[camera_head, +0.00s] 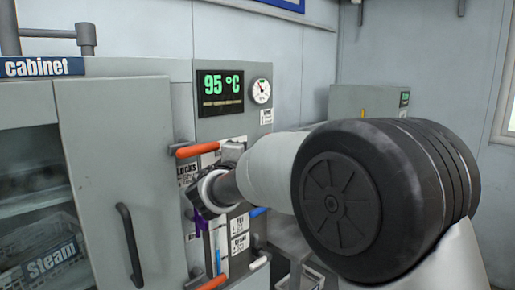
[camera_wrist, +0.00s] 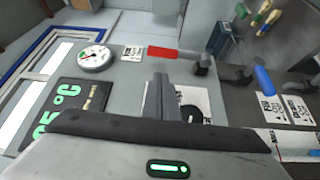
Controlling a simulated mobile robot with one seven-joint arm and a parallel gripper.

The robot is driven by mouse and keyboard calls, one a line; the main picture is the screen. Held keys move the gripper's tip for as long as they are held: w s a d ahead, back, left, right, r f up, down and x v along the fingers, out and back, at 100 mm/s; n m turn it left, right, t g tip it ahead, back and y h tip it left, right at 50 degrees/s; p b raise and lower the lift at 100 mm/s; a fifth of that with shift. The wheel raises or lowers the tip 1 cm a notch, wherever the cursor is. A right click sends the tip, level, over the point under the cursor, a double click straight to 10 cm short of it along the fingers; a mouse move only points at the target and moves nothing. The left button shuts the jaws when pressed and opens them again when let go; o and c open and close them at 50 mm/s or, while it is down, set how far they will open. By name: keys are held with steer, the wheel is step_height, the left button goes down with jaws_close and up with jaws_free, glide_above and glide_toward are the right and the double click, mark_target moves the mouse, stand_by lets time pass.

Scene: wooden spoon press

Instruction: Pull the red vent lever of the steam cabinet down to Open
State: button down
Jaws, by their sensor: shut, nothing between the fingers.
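The steam cabinet (camera_head: 112,140) stands at the left and centre of the head view. An orange-red lever handle (camera_head: 197,149) sticks out roughly level from its panel, below the temperature display. A second orange-red handle (camera_head: 213,283) shows at the bottom edge. I cannot tell from the labels which is the vent lever. My gripper is at the panel, just right of and below the upper handle, partly hidden by my arm. In the wrist view my gripper (camera_wrist: 162,92) is shut and empty, in front of a white label. A red patch (camera_wrist: 163,52) lies beyond it.
The display (camera_head: 220,93) reads 95 °C beside a round gauge (camera_head: 261,91). A blue handle (camera_wrist: 265,80) sticks out near the gripper. The cabinet door has a dark pull handle (camera_head: 130,245). My arm blocks the view of the panel's right part.

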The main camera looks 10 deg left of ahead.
steer(key=w+d+p, duration=0.1)
steer(key=w, duration=0.8)
steer(key=shift+w+d+p, duration=0.25)
steer(key=shift+w+p, duration=0.1)
steer(key=shift+s+a+f+b, duration=0.1)
steer(key=shift+b, duration=0.65)
